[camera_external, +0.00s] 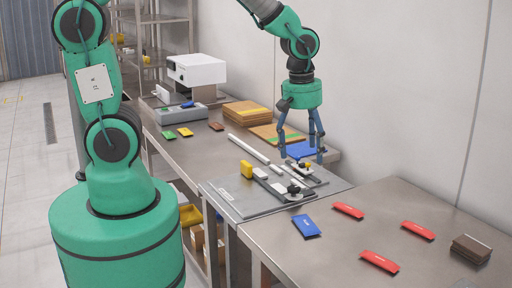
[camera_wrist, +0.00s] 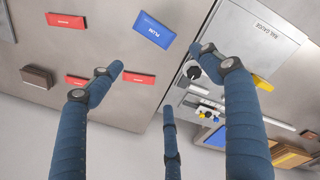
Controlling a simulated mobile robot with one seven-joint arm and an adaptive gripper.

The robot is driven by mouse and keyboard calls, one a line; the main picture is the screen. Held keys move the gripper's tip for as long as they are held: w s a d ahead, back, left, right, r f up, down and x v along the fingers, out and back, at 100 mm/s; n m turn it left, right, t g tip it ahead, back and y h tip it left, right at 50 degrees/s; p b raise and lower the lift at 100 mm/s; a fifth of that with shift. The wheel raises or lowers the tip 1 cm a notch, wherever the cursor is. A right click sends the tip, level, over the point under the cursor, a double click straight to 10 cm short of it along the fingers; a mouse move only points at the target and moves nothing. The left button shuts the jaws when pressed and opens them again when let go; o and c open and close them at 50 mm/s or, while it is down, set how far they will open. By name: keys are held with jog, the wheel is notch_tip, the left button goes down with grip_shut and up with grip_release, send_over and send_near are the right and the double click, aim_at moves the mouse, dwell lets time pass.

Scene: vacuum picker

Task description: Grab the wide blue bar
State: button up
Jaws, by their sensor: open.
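A wide blue bar (camera_external: 306,226) with white lettering lies flat on the near metal table, at its left end. It also shows in the wrist view (camera_wrist: 154,30), at the top middle, beyond my fingertips. My gripper (camera_external: 302,156) has blue fingers that are spread apart and empty. It points down above the back part of the grey gauge plate (camera_external: 236,204), behind and apart from the bar. A second flat blue piece (camera_external: 302,149) lies farther back, partly hidden by my fingers.
Several red bars (camera_external: 348,210) and a dark brown stack (camera_external: 471,249) lie on the near table. The gauge plate carries a yellow block (camera_external: 247,169), rails and black knobs (camera_external: 294,190). Cardboard stacks (camera_external: 247,113) and a white machine (camera_external: 196,70) stand behind. Bare table surrounds the bar.

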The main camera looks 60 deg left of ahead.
jog(key=d+f+n+g+p, duration=0.1)
jog(key=d+f+n, duration=0.1)
jog(key=f, duration=0.4)
jog(key=shift+w+d+f+n, duration=0.2)
jog(key=shift+w+d+n, duration=0.2)
jog(key=shift+d, duration=0.3)
jog(key=shift+f, duration=0.1)
jog(key=b, duration=0.2)
send_over(309, 222)
jog(key=shift+w+f, duration=0.1)
jog(key=shift+f, duration=4.05)
jog(key=shift+f, duration=0.1)
jog(key=shift+f+b, duration=0.65)
jog(key=shift+f, duration=1.9)
jog(key=shift+c, duration=0.5)
jog(key=c, duration=1.2)
